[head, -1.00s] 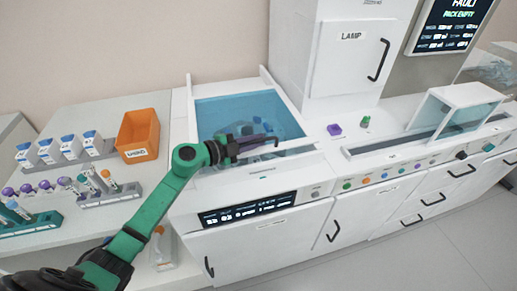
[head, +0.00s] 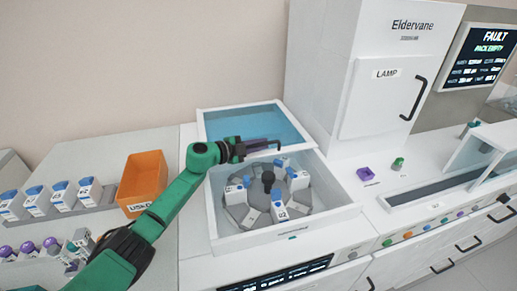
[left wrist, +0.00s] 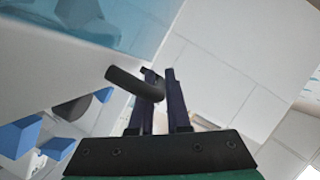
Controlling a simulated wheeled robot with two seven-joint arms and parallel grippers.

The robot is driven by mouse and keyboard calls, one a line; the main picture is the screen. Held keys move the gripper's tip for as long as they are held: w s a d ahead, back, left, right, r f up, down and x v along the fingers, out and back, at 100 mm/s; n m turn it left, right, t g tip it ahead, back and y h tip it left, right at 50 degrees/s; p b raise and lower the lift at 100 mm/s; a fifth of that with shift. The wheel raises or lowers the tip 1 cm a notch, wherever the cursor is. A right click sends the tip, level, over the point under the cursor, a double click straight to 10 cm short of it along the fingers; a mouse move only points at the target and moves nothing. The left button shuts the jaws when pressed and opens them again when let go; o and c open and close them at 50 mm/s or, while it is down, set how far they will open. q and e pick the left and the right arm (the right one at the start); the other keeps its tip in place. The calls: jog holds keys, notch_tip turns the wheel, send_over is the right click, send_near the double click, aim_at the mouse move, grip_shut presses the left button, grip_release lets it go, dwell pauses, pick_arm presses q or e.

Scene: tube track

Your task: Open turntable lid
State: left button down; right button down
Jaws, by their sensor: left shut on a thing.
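The turntable lid (head: 240,122) is a see-through blue panel in a white frame. It lies at the back of the white turntable well, whose front part is uncovered. The grey turntable (head: 240,213) shows inside, with a dark central knob (head: 268,180) and several white bottles with blue caps. My left gripper (head: 266,146) is at the lid's front edge, above the well, shut on the dark lid handle (left wrist: 130,82). In the left wrist view the handle passes between the dark purple fingers (left wrist: 160,85). My right gripper is not in view.
An orange bin (head: 143,180) and a rack of white bottles (head: 45,203) stand on the left counter. The tall white lamp cabinet (head: 375,100) rises right of the well.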

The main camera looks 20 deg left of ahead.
pick_arm(q)
jog(key=shift+w+a, duration=0.1)
jog(key=shift+w, duration=0.05)
jog(key=c, duration=0.9)
grip_release()
jog(key=shift+r, duration=0.15)
jog(key=shift+r, duration=0.35)
notch_tip(320, 180, up, 19)
jog(key=shift+r, duration=0.1)
